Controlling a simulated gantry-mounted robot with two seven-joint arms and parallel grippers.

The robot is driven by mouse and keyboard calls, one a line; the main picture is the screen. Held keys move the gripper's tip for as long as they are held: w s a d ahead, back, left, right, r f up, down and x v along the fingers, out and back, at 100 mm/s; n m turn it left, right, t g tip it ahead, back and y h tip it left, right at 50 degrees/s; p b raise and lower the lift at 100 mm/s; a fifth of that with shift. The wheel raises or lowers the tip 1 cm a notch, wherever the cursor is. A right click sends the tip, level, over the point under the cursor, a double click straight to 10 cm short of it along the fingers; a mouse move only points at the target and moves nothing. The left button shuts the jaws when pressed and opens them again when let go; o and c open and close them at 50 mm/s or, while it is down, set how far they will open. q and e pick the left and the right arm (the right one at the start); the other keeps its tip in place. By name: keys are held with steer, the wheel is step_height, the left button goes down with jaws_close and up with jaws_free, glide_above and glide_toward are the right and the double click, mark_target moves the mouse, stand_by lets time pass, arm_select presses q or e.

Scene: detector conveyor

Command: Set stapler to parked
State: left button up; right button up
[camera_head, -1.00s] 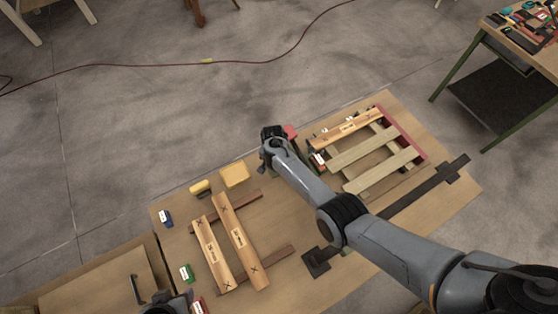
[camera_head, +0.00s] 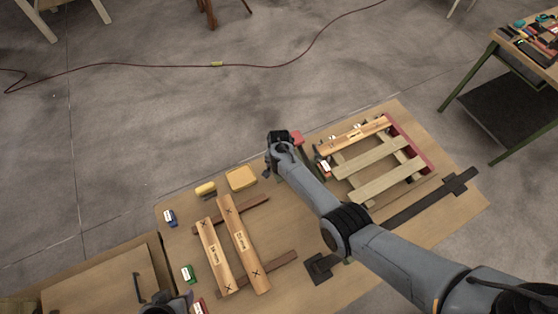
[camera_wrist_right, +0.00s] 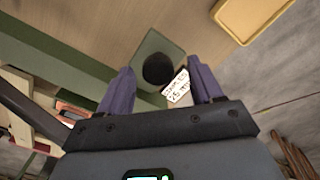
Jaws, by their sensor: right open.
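I cannot single out the stapler for certain. A small red-and-dark item with a white label (camera_head: 323,166) lies by the pallet's left corner in the head view and may be it. My right gripper (camera_wrist_right: 158,82) is open in the wrist view, its two purple-grey fingers apart. A green block with a dark round opening or knob (camera_wrist_right: 158,68) lies beyond the fingertips. A white label (camera_wrist_right: 177,87) with writing shows by the right finger. Nothing is visibly gripped. In the head view my right wrist hides what is under it. My left gripper is not clearly in view.
A slatted pallet (camera_head: 372,168) stands right of my right wrist, with a red block (camera_head: 297,138) nearby. A yellow box (camera_head: 241,179), a smaller yellow item (camera_head: 205,189) and two marked planks (camera_head: 240,245) lie left. Blue (camera_head: 170,218) and green (camera_head: 187,273) items sit at the left edge.

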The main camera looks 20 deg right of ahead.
step_height(320, 180, up, 10)
steer(key=p, duration=0.1)
steer(key=shift+p, duration=0.3)
stand_by(0.4)
steer(key=s+d+r+n+t+p, duration=0.1)
steer(key=s+n, duration=0.2)
steer(key=s, duration=0.5)
steer(key=s+d+n+t+p, duration=0.1)
steer(key=s+d+n, duration=0.1)
steer(key=s, duration=0.6)
steer(key=s+r+n+t, duration=0.1)
steer(key=s+r+n, duration=0.4)
steer(key=s+r, duration=0.6)
steer(key=s, duration=0.3)
steer(key=shift+s+a+r+t+p, duration=0.3)
steer(key=shift+a+p, duration=0.05)
